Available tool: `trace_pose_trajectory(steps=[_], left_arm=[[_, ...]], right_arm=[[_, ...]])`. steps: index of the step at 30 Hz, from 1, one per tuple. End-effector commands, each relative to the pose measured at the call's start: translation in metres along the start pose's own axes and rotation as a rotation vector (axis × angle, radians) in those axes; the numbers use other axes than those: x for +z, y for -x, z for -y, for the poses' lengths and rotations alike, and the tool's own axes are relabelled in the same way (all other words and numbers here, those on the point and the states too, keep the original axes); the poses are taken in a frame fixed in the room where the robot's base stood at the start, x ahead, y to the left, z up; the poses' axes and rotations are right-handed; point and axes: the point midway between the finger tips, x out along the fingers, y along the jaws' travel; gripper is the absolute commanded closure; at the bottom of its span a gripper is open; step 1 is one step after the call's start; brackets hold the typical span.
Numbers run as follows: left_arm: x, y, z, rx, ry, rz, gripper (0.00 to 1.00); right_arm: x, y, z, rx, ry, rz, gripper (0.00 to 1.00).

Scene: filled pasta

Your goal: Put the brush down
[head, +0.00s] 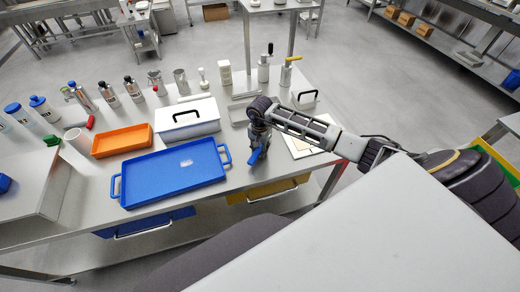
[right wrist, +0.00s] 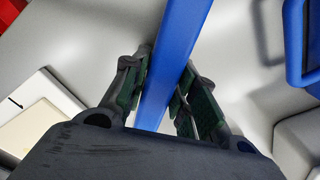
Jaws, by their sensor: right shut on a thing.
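My right gripper (head: 258,138) is over the front right part of the steel table, to the right of the blue tray (head: 150,192). It is shut on the brush, whose blue handle (head: 254,156) shows just below the fingers. In the right wrist view, the blue handle (right wrist: 178,60) runs between the two fingers of the gripper (right wrist: 163,95). The brush's bristles cannot be made out. I cannot tell whether the brush touches the table. My left gripper is not in view.
An orange tray (head: 121,141) and a white box with a black handle (head: 188,130) stand behind the blue tray. Several bottles and tools line the table's back. A pale board (head: 303,148) lies right of the gripper. Bare table (head: 236,178) shows between blue tray and gripper.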

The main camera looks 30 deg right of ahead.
Motion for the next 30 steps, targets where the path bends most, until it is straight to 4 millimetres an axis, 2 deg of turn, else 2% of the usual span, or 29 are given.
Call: trace_pose_trajectory(steps=[16,17,21,22,30], left_arm=[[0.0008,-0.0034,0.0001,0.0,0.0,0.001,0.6],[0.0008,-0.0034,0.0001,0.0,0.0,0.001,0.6],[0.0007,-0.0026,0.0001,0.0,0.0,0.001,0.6],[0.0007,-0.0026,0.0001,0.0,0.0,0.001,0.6],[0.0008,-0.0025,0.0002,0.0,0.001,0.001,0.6]], right_arm=[[-0.0005,-0.008,-0.0001,0.0,0.0,-0.001,0.98],[-0.0003,-0.0082,-0.0002,0.0,0.0,-0.001,0.71],[-0.0002,-0.0075,-0.0002,0.0,0.0,0.0,0.53],[-0.0001,-0.0075,-0.0002,0.0,0.0,0.0,0.5],[0.0,-0.0075,-0.0002,0.0,0.0,0.0,0.5]])
